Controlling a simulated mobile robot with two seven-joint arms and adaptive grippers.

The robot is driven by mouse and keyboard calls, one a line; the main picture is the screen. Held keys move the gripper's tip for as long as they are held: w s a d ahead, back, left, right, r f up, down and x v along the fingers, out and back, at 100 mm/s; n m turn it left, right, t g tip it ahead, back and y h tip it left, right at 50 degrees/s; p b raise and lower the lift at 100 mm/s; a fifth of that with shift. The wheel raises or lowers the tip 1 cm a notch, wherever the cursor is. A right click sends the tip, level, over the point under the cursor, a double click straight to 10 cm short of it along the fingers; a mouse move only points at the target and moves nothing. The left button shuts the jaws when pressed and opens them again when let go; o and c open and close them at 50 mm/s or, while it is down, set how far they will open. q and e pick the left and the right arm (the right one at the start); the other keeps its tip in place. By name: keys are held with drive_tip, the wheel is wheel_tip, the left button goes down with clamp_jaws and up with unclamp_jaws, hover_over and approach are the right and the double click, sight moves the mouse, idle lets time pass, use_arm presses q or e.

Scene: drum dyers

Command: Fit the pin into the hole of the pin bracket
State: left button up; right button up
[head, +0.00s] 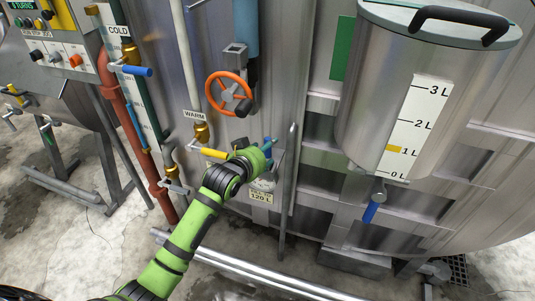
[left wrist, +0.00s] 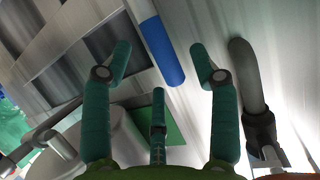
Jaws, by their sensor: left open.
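My left gripper (head: 268,152) is at the tank front in the head view, at the end of the green arm, just right of a yellow lever (head: 209,152). In the left wrist view, its teal fingers (left wrist: 160,68) are spread apart with nothing clasped. A blue cylindrical part (left wrist: 163,52) with a pale upper end shows beyond the gap between the fingertips; I cannot tell whether it is the pin or a handle, or how far off it is. I cannot make out the pin or the pin bracket for sure; the gripper covers part of the area. My right gripper is in neither view.
An orange handwheel (head: 229,93) sits above the gripper. A grey upright bar (head: 291,165) stands close on its right. A steel dosing vessel (head: 372,100) with a blue-handled valve (head: 371,212) juts out further right. Pipes and levers crowd the left.

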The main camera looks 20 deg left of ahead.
sight(269, 157)
use_arm(q)
drive_tip(key=x, duration=0.3)
drive_tip(key=shift+w+f, duration=0.1)
drive_tip(key=shift+w, duration=0.2)
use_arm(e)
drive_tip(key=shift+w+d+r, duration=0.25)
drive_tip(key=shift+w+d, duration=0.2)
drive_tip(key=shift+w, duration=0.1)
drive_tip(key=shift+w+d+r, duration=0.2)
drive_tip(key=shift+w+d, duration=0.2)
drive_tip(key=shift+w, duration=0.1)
use_arm(q)
clamp_jaws()
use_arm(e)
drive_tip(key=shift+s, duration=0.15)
use_arm(q)
drive_tip(key=shift+r, duration=0.2)
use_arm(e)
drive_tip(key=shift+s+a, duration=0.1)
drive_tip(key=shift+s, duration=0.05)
